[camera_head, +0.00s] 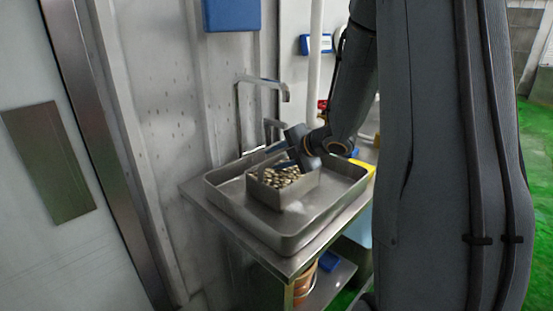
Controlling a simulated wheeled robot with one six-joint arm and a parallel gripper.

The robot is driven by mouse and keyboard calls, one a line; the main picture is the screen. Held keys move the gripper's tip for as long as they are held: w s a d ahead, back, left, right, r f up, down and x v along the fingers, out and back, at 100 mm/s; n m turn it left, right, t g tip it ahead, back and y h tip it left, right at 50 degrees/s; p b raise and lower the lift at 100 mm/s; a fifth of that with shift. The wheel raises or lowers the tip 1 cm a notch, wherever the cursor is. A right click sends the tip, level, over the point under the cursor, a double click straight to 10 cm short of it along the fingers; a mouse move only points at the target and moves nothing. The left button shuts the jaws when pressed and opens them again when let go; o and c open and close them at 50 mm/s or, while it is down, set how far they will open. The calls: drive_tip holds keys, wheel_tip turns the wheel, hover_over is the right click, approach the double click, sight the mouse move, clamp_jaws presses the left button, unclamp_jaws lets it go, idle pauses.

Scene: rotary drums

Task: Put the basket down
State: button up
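The basket (296,194) is a small metal box with a raised handle, filled with several small pale round pieces. It is within the outline of a large shallow metal tray (230,213), towards its back middle. I cannot tell whether its bottom touches the tray floor. My gripper (291,155) comes in from the upper right and is at the basket's handle, above the pieces. Its fingertips are small, dark and partly hidden, so I cannot see whether they are closed on the handle.
The tray stands on a metal table (288,264) with a lower shelf. A tall bent metal pipe (238,120) rises behind the tray, near the wall. A yellow item (370,168) is right of the tray. The tray's front and left floor is free.

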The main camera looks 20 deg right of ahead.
drive_tip(key=v, duration=1.2)
